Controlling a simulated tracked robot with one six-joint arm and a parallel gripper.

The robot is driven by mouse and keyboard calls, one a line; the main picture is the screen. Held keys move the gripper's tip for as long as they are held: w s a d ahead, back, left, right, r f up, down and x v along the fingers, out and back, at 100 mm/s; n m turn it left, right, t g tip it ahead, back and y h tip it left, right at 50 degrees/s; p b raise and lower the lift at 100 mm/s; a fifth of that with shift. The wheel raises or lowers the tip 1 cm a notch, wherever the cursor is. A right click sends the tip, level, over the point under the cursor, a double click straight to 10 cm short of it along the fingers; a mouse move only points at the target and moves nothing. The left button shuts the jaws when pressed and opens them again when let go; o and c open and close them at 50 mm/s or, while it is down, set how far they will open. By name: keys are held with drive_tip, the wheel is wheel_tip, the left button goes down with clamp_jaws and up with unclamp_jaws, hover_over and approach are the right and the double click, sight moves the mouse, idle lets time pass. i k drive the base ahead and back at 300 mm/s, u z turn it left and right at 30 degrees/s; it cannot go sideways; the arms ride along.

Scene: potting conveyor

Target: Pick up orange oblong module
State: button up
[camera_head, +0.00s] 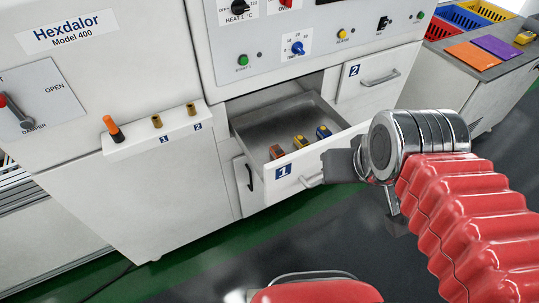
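The orange oblong module (277,152) lies in the open drawer (252,130) labelled 1, at the left of a row near the drawer's front. A yellow module (300,142) and a blue module (323,132) lie to its right, apart from it. The drawer's front panel hides part of their lower sides. My gripper (338,168) is outside the drawer, to the right of the orange module, by the handle (311,180) on the drawer front. Its fingers are mostly hidden by its own body, so I cannot tell whether they are open or touch the handle.
Drawer 2 (366,84) is shut at the upper right. An orange-topped peg (114,130) and two brass pegs stand on a white ledge at left. Coloured crates (461,18) and mats (473,56) sit on a bench at far right. Dark floor is open below.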

sight(275, 150)
drive_tip(key=u, duration=1.4)
drive_tip(key=k, duration=0.35)
drive_tip(key=u, duration=0.8)
drive_tip(key=i, duration=1)
drive_tip(key=u, duration=0.05)
